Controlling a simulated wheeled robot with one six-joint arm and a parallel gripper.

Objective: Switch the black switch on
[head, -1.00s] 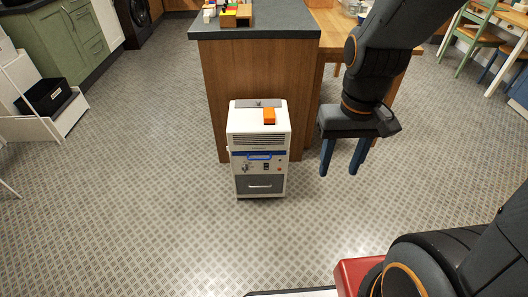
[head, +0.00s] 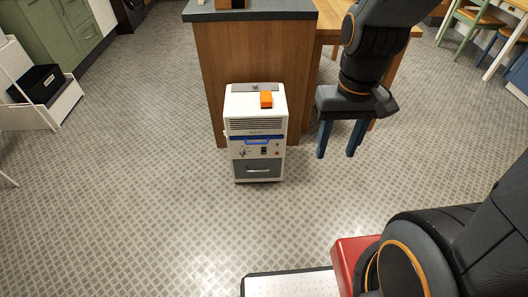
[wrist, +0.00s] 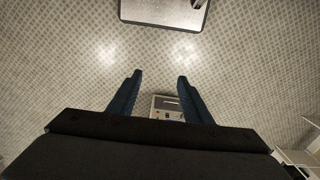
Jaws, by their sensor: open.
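A white cabinet-like machine (head: 255,100) stands on the floor in the head view, left of my gripper. Its front panel carries a small black switch (head: 264,150), between a small control on the left and a red button (head: 277,153) on the right. A blue handle (head: 262,141) is above them. My gripper (head: 336,155) is open and empty, pointing down, to the right of the machine and apart from it. In the wrist view the two blue fingers (wrist: 160,76) are spread, with part of the machine (wrist: 167,103) showing below, partly hidden by my gripper.
A black box (head: 43,83) sits on white steps at left. The floor in front is clear.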

